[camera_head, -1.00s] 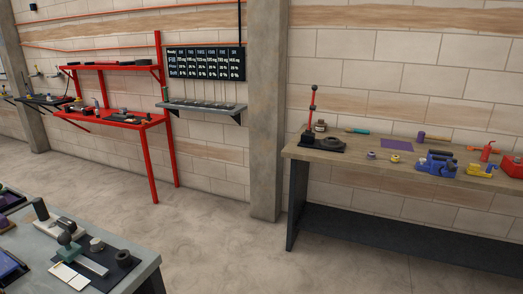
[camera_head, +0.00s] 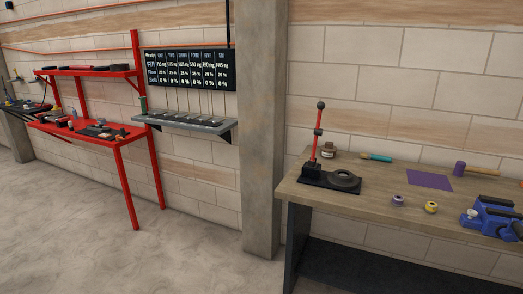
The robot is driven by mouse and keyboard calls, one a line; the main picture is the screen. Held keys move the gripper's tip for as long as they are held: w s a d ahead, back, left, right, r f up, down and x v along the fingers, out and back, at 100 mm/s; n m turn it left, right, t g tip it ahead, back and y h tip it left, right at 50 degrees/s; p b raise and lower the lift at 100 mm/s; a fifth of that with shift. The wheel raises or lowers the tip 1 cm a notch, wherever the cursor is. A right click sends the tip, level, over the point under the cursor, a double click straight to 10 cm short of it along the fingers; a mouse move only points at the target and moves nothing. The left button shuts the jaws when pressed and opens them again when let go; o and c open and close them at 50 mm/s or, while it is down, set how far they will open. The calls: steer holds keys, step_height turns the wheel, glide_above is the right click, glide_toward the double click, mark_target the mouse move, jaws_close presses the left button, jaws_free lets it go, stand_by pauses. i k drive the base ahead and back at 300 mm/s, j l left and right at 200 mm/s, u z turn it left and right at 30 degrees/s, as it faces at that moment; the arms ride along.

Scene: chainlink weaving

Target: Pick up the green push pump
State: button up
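A small dark green upright object (camera_head: 143,104) stands at the left end of the grey wall shelf (camera_head: 186,124). It may be the green push pump, but it is too small to tell. A tool with a green handle (camera_head: 375,157) lies at the back of the wooden workbench (camera_head: 330,204), left of the purple mat. My gripper is not in view.
A red two-level bench (camera_head: 122,138) with tools stands along the wall at left. A concrete pillar (camera_head: 262,140) separates it from the workbench. A black lever press (camera_head: 330,179), purple mat (camera_head: 429,180) and blue vise (camera_head: 492,215) are on the workbench. The floor in front is clear.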

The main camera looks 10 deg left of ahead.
mark_target(142, 99)
steer(key=i+j+u, duration=0.2)
steer(key=i+u, duration=0.25)
steer(key=i, duration=0.35)
steer(key=i+u, duration=0.5)
steer(key=i, duration=0.3)
steer(key=i+j+u, duration=0.15)
steer(key=i+j, duration=1.1)
steer(key=j, duration=0.2)
steer(key=i+j+z, duration=0.1)
steer(key=j, duration=0.2)
